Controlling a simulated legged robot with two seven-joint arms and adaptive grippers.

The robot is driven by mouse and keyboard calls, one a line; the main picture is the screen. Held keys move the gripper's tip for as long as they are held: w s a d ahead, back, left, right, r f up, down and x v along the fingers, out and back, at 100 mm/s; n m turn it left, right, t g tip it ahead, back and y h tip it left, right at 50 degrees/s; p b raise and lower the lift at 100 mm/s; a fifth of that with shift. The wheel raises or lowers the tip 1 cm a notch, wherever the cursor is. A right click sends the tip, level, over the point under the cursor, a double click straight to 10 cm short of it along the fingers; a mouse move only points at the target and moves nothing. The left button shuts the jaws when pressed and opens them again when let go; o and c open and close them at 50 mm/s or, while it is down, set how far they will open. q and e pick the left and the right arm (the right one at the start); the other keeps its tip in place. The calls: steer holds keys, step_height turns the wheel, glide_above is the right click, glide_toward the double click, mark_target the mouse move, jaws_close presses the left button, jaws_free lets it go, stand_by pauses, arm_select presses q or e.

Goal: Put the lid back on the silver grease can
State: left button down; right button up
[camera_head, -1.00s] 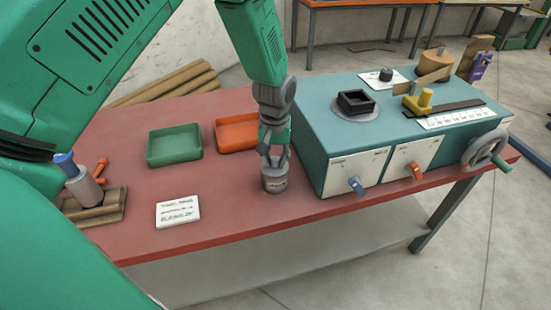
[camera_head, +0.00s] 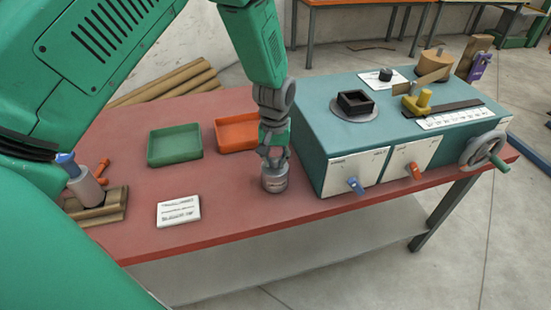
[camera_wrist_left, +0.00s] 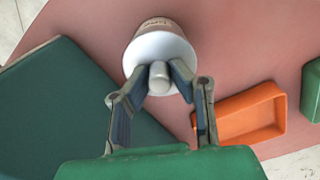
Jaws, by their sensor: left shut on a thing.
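The silver grease can (camera_head: 275,182) stands upright on the red bench, just left of the teal machine. My left gripper (camera_head: 272,160) points down directly over it. In the left wrist view, the fingers of my left gripper (camera_wrist_left: 158,74) are shut on the knob of a pale round lid (camera_wrist_left: 150,48). The lid lines up with the top of the can (camera_wrist_left: 157,24), whose labelled side shows beyond it. I see no clear gap between lid and can, but cannot tell if the lid is fully seated. My right gripper is not in view.
A green tray (camera_head: 150,161) and an orange tray (camera_head: 221,139) lie left of the can. A white card (camera_head: 178,225) is near the front edge. The teal machine (camera_head: 312,150) stands close on the right, with small levers and a handwheel (camera_head: 465,153).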

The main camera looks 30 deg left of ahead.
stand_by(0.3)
arm_select(q)
steer(key=c, duration=0.9)
jaws_free()
steer(key=shift+o, duration=0.2)
steer(key=shift+r+p, duration=3.15)
steer(key=shift+r, duration=0.4)
jaws_close()
steer(key=shift+f, duration=0.35)
